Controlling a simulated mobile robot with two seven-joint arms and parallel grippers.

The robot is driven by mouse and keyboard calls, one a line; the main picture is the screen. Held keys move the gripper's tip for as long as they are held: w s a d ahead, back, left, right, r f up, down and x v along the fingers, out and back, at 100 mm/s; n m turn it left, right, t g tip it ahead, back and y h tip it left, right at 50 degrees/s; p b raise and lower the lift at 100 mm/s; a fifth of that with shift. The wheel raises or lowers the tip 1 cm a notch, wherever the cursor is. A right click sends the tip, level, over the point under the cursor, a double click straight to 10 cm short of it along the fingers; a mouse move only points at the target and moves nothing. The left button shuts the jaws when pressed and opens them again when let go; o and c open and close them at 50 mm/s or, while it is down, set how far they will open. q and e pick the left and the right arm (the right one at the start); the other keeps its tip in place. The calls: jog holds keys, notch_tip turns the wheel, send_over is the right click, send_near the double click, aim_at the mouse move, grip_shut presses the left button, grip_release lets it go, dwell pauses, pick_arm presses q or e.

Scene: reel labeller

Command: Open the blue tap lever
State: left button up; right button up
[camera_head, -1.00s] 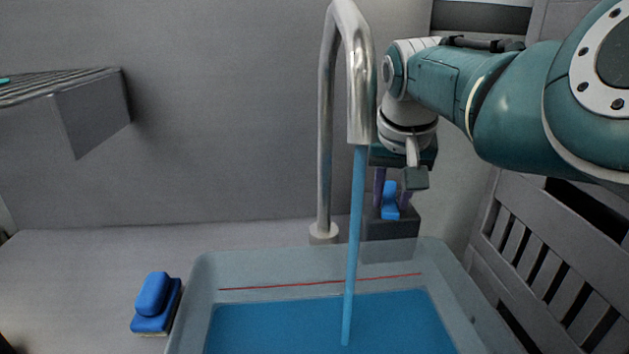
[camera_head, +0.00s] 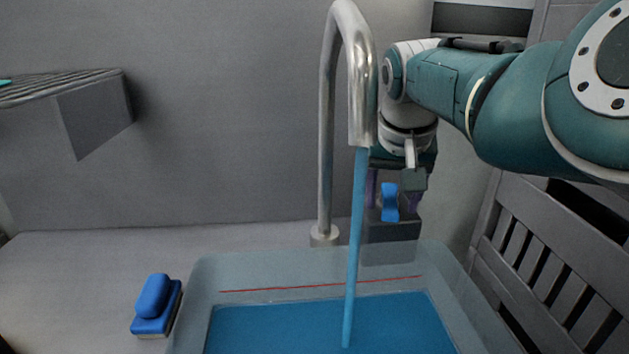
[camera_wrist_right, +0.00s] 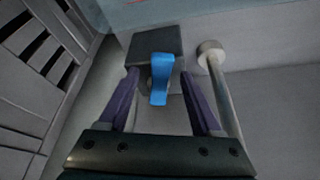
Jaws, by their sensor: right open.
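The blue tap lever (camera_head: 390,202) stands on a dark grey block (camera_head: 392,232) just right of the tap's base. In the right wrist view the lever (camera_wrist_right: 161,78) lies between the two purple fingers. My right gripper (camera_head: 393,197) points down at the lever with its fingers apart, one on each side; I see gaps and no clear contact. It also shows in the right wrist view (camera_wrist_right: 160,92). The silver tap (camera_head: 326,150) arches over the basin, and a blue water stream (camera_head: 355,250) runs from its spout. My left gripper is not in view.
A clear basin (camera_head: 205,290) holds blue water below a red line (camera_head: 320,286). A blue sponge-like block (camera_head: 154,305) lies left of it. A grey slatted rack (camera_head: 560,260) stands at the right. A ribbed shelf (camera_head: 95,110) juts out at the left.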

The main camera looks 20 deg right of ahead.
jog(key=shift+s+a+r+p, duration=0.1)
jog(key=shift+r+p, duration=0.3)
jog(key=shift+r, duration=0.05)
jog(key=p+v, duration=0.2)
jog(key=v, duration=0.7)
jog(key=shift+p, duration=0.3)
jog(key=shift+c, duration=0.3)
